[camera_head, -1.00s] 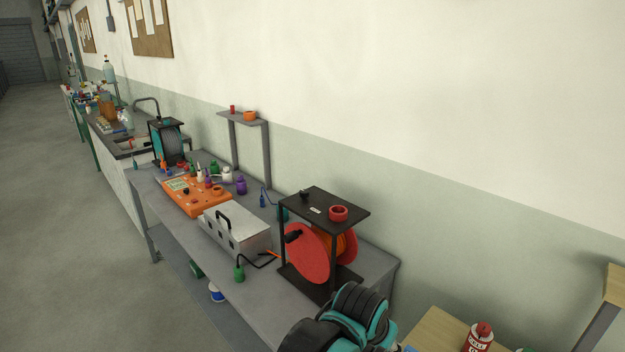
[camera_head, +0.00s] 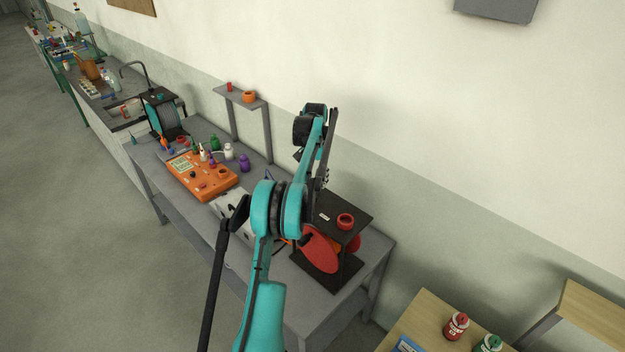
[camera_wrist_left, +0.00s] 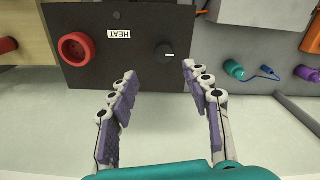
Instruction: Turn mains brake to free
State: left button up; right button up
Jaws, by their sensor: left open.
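The reel stand has a dark top plate (camera_head: 335,232) over a red drum (camera_head: 321,250). In the left wrist view the top plate (camera_wrist_left: 120,75) carries a round black knob (camera_wrist_left: 165,53) with a pale pointer mark, a white label (camera_wrist_left: 118,34) that seems to read HEAT upside down, and a red ring (camera_wrist_left: 76,48). My left gripper (camera_wrist_left: 160,75) is open and empty above the plate. Its fingers are apart, with the knob just beyond the gap between their tips. In the head view my left gripper (camera_head: 323,183) hangs over the stand and the knob is hidden. My right gripper is not in view.
An orange control box (camera_head: 200,180) and several small bottles stand left of the reel on the grey bench. A small shelf (camera_head: 240,98) rises behind them. A wooden table (camera_head: 430,325) with red and green bottles is at the lower right. The wall stands close behind.

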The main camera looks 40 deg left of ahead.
pick_arm(q)
jog(key=shift+a, duration=0.45)
jog(key=shift+f, duration=0.35)
notch_tip(320, 180, down, 7)
jog(key=shift+f+p, duration=0.2)
jog(key=shift+p, duration=0.3)
jog(key=shift+c, duration=0.4)
grip_shut()
